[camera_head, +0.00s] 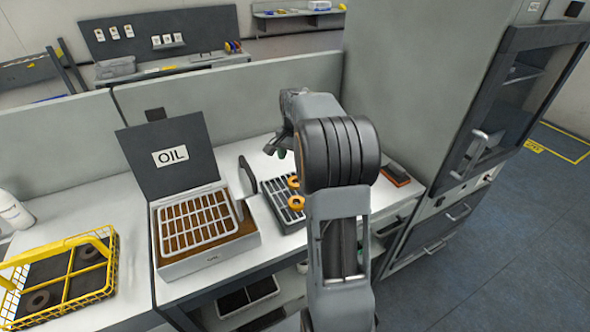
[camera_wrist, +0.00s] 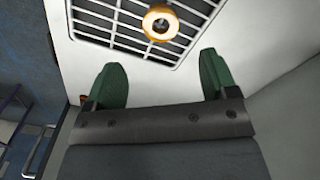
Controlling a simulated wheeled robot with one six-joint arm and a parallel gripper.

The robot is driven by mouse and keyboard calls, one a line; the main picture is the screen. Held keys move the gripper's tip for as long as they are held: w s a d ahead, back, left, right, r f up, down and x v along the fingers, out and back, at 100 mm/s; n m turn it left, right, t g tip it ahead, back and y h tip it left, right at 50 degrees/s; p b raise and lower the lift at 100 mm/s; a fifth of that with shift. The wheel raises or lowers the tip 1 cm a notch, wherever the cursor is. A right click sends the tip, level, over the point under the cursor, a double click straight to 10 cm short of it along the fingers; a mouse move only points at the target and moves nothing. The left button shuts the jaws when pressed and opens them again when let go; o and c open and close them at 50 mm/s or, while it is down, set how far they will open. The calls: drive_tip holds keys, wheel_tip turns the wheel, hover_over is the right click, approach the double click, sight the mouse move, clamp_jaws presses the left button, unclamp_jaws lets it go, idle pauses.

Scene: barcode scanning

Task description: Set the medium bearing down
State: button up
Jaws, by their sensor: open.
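Two orange-gold bearings, one farther back (camera_head: 293,181) and one nearer (camera_head: 296,202), rest on the dark slotted rack (camera_head: 273,187) on the bench. One such bearing (camera_wrist: 160,22) shows in the wrist view on the rack's bars (camera_wrist: 105,18), just beyond the fingertips. I cannot tell which bearing is the medium one. My gripper (camera_wrist: 161,62) is open, its green fingers apart with nothing between them. In the head view my gripper (camera_head: 275,150) is above the back of the rack, partly hidden by my arm.
An open oil box (camera_head: 165,268) with a slotted grid and raised lid (camera_head: 168,156) stands left of the rack. A yellow wire basket (camera_head: 112,285) with dark rings is farther left. A tall grey cabinet (camera_head: 420,100) bounds the right. An orange-and-black item (camera_head: 396,175) lies near it.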

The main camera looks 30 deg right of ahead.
wheel_tip(320, 180, up, 3)
drive_tip(key=shift+f, duration=0.1)
idle(0.6)
